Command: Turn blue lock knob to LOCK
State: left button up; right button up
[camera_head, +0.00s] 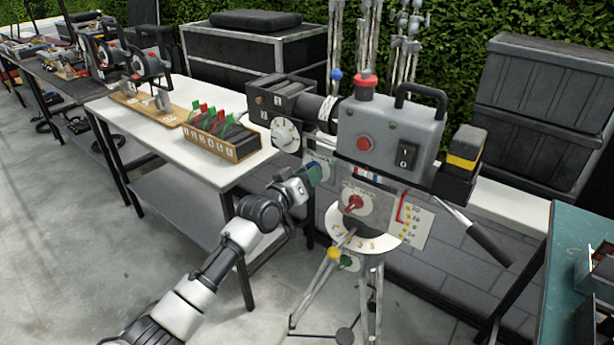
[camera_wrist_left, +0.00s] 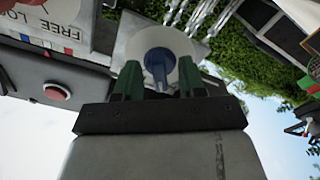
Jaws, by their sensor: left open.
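The blue lock knob (camera_wrist_left: 157,65) sits on a round white dial in the left wrist view. A white label (camera_wrist_left: 45,30) beside it shows upside down, reading "FREE" and a cut-off "LO". My left gripper (camera_wrist_left: 159,74) is open, with one green finger on each side of the knob. I cannot tell whether the fingers touch it. In the head view my left gripper (camera_head: 312,174) is at the left side of the camera head, in front of a small white plate (camera_head: 320,161). The knob is hidden there behind the fingers. My right gripper is not in view.
The grey camera body (camera_head: 385,130) stands on a tripod (camera_head: 372,290) with a red knob (camera_head: 354,203) and a yellow knob (camera_head: 333,254) below. A white table (camera_head: 190,90) with a wooden flag box (camera_head: 225,140) is at left. A teal cart (camera_head: 570,270) is at right.

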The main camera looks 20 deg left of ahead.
pick_arm(q)
grip_shut()
jog(key=shift+a+m, duration=0.15)
jog(key=shift+m, duration=5.75)
grip_release()
